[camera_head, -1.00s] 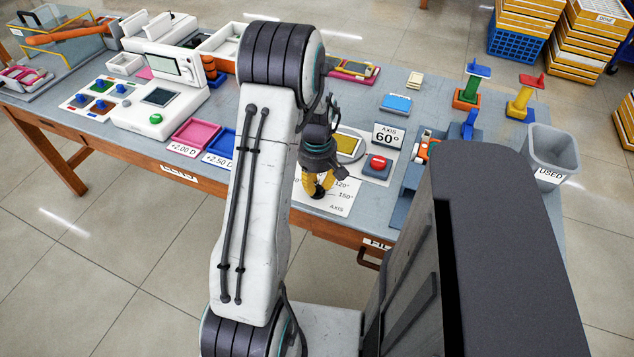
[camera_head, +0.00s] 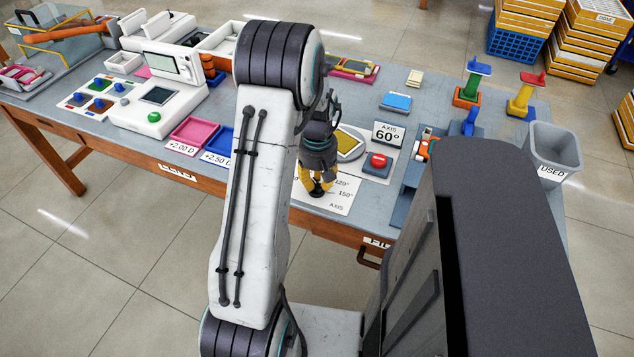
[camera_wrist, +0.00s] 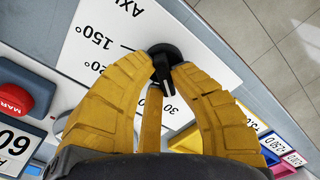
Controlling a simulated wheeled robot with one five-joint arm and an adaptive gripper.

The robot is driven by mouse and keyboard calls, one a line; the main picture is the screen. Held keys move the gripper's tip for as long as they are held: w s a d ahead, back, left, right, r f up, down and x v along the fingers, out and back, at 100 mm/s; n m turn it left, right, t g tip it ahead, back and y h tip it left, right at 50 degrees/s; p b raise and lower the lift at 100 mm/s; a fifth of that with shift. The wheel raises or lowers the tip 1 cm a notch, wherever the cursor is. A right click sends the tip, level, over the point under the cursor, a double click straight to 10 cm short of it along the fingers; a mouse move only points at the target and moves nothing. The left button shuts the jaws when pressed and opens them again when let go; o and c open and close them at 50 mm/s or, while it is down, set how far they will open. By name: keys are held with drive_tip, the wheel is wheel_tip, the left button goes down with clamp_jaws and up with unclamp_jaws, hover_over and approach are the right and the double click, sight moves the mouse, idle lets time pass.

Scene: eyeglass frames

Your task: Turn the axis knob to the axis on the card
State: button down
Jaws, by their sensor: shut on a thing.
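My gripper (camera_head: 317,187) is over the axis scale at the table's front edge. In the wrist view its yellow fingers (camera_wrist: 165,75) are shut on the black axis knob (camera_wrist: 166,50), whose round base shows beyond the fingertips. The white axis scale (camera_wrist: 108,28) has marks; 150° and part of 120° and 30 are readable, the rest is covered by the fingers. Where the knob's pointer stands on the scale I cannot tell. The axis card (camera_head: 388,135) reads "AXIS 60°" and stands upright behind the red button (camera_head: 378,161); it also shows in the wrist view (camera_wrist: 14,143).
The red button's blue-grey base is just right of the scale. Pink (camera_head: 194,136) and blue trays lie to the left, partly behind my arm. A grey bin (camera_head: 553,152) marked USED stands at the right. The floor in front is clear.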

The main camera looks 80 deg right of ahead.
drive_tip(key=m, duration=0.3)
drive_tip(key=shift+s+f+m+b, duration=0.1)
drive_tip(key=shift+m+b, duration=0.3)
drive_tip(key=shift+a+m+b, duration=0.15)
drive_tip(key=shift+m+b, duration=0.15)
drive_tip(key=shift+m, duration=1.5)
drive_tip(key=c, duration=1.1)
unclamp_jaws()
wheel_tip(320, 180, up, 12)
drive_tip(key=shift+s+m, duration=0.1)
drive_tip(key=shift+m, duration=0.2)
